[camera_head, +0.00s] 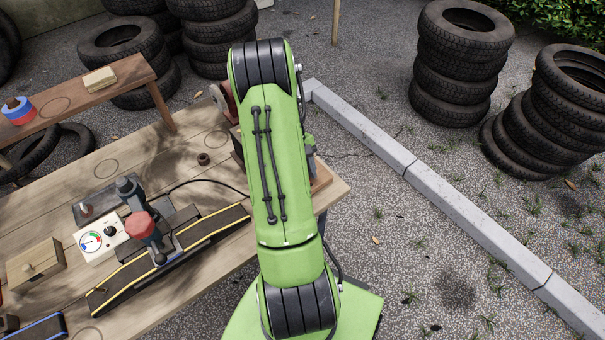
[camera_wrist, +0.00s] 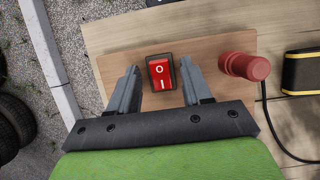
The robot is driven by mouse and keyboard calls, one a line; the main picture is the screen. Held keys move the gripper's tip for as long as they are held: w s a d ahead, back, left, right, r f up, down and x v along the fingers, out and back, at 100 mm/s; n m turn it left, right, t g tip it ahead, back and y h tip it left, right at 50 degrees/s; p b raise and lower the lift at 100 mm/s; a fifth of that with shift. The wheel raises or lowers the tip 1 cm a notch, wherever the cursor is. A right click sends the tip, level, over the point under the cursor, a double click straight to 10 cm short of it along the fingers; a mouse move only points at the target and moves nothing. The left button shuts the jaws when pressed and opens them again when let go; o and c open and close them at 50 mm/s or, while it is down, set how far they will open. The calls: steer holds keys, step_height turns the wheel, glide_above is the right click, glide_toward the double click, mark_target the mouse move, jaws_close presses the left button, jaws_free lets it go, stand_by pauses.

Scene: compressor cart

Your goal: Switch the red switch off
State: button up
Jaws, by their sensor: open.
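The red switch (camera_wrist: 161,73) is a rocker in a black frame on a brown wooden board (camera_wrist: 203,57), marked with a circle at its far end and a line at its near end. It shows in the wrist view, between and just beyond the two fingers. My gripper (camera_wrist: 160,83) is open and empty, with one grey finger on each side of the switch. I cannot tell the exact height of the fingertips above the board. In the head view my green arm hides the switch and the gripper.
A red cylindrical knob (camera_wrist: 245,66) stands on the board right of the switch. The wooden table (camera_head: 152,165) carries a white gauge box (camera_head: 101,238), a black-and-yellow belt (camera_head: 213,229) and a wooden box (camera_head: 35,264). A raised shelf (camera_head: 75,97) stands behind. Stacked tires (camera_head: 459,65) and a kerb (camera_head: 430,184) lie beyond.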

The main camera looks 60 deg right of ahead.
jaws_close()
steer(key=t+b, duration=0.1)
steer(key=t+h+b, duration=0.1)
steer(key=b, duration=0.1)
steer(key=shift+s+a+f+t+b, duration=0.1)
steer(key=shift+s+f+t+b, duration=0.1)
steer(key=shift+s+t+b, duration=0.15)
steer(key=shift+s+a+r+t+h+b, duration=0.15)
steer(key=shift+t+h+b, duration=0.45)
steer(key=shift+t, duration=0.15)
jaws_free()
steer(key=shift+r, duration=0.1)
